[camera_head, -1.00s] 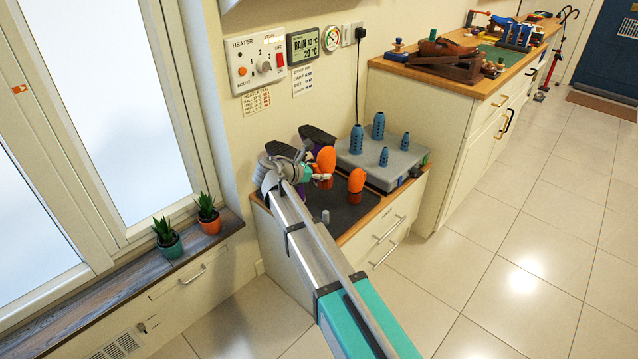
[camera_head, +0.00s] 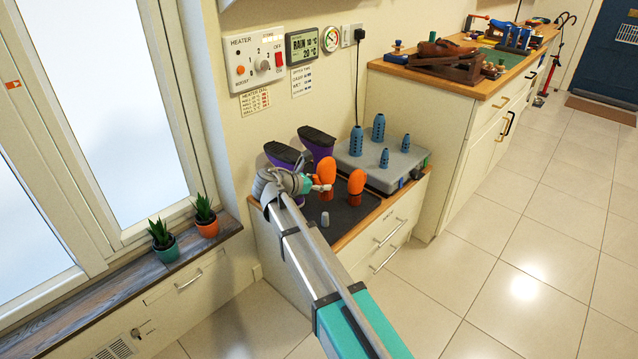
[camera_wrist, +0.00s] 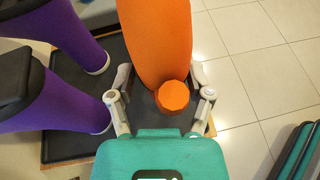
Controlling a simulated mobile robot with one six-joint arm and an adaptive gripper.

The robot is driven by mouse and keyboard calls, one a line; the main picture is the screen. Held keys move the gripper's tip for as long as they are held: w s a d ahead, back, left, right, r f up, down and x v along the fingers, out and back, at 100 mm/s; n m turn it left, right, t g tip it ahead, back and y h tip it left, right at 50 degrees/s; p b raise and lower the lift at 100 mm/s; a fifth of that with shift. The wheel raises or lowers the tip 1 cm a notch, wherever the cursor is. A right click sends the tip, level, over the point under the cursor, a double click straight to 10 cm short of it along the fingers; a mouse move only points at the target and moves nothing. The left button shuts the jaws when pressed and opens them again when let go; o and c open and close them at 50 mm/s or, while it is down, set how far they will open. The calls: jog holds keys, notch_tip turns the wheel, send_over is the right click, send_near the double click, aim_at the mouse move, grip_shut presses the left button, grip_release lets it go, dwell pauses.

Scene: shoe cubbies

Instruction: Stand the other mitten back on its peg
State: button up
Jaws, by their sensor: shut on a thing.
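My gripper (camera_head: 320,187) is shut on an orange mitten (camera_head: 327,172), which stands roughly upright with its darker cuff low, over or on the dark mat; I cannot tell whether it touches. In the wrist view my gripper (camera_wrist: 161,76) has one finger on each side of the mitten (camera_wrist: 155,35), whose stubby thumb points toward the camera; its cuff is hidden there. A second orange mitten (camera_head: 356,182) stands just to the right. Blue pegs, such as the front one (camera_head: 384,158), stand bare on the grey dryer box (camera_head: 370,175) behind.
Two purple boots with dark soles upward (camera_head: 318,140) stand behind and left of my gripper. A small grey cylinder (camera_head: 325,218) stands on the dark mat (camera_head: 345,215), near the cabinet's front edge. A wall with heater controls (camera_head: 257,62) rises behind.

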aim_at(319, 197)
jog(key=shift+f+b, duration=2.9)
jog(key=shift+b, duration=0.05)
jog(key=shift+f+b, duration=3.3)
dwell(0.5)
jog(key=o, duration=1.1)
jog(key=shift+r, duration=0.25)
